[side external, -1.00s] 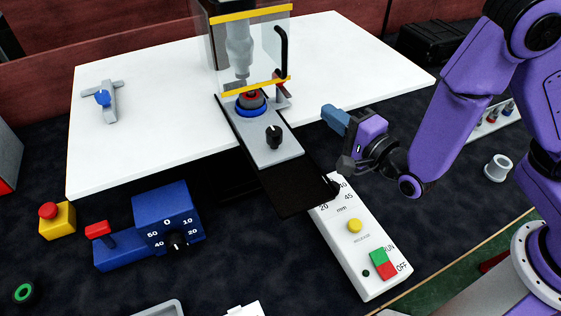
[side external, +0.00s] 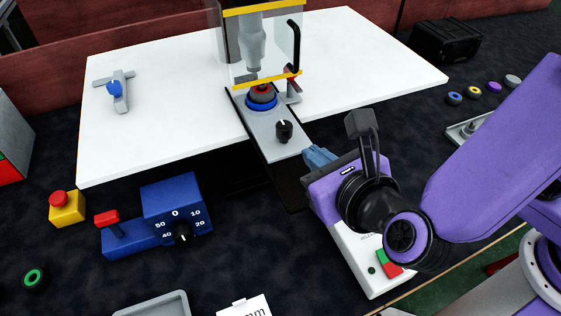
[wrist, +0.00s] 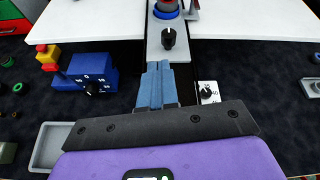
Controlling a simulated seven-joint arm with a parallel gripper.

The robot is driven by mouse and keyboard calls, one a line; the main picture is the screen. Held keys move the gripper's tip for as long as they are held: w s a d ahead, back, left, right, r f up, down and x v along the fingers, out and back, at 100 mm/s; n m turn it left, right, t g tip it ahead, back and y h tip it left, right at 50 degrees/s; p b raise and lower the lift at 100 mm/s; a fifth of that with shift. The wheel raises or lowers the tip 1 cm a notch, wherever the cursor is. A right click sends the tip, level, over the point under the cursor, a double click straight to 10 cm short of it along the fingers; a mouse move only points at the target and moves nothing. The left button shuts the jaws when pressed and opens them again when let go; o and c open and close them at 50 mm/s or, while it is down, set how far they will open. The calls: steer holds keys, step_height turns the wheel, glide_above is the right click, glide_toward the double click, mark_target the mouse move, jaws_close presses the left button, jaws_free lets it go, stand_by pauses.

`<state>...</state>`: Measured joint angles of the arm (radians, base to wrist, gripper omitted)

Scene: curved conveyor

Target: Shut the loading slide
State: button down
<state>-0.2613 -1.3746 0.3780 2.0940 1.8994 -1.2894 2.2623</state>
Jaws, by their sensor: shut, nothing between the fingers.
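The loading slide is a grey plate (side external: 268,140) with a black knob (side external: 284,131), on a dark track (side external: 291,192) that extends toward the front. A red and dark piece in a blue ring (side external: 262,97) sits at its rear, under the grey press head. The slide's plate (wrist: 153,47) and knob (wrist: 168,38) also show in the wrist view. My gripper (side external: 318,157) is shut and empty, its blue fingers pointing at the plate's front end, over the track. The fingertips (wrist: 157,66) look very close to that end; I cannot tell whether they touch it.
A clear guard with yellow edges and a black handle (side external: 296,45) stands around the press. A white control panel (side external: 360,262) lies partly hidden under my wrist. The white table (side external: 170,130) is mostly clear.

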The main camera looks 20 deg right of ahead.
steer(key=s+a+m+g, duration=0.1)
steer(key=s+a+m, duration=0.1)
steer(key=s, duration=0.2)
glide_toward(265, 143)
steer(key=s, duration=0.1)
steer(key=s+f, duration=0.2)
steer(key=s, duration=0.1)
steer(key=shift+d+f, duration=0.15)
steer(key=shift+f, duration=0.1)
steer(key=w, duration=0.3)
steer(key=shift+w+f, duration=0.2)
steer(key=shift+w, duration=0.6)
steer(key=shift+w, duration=2.4)
steer(key=shift+s, duration=0.1)
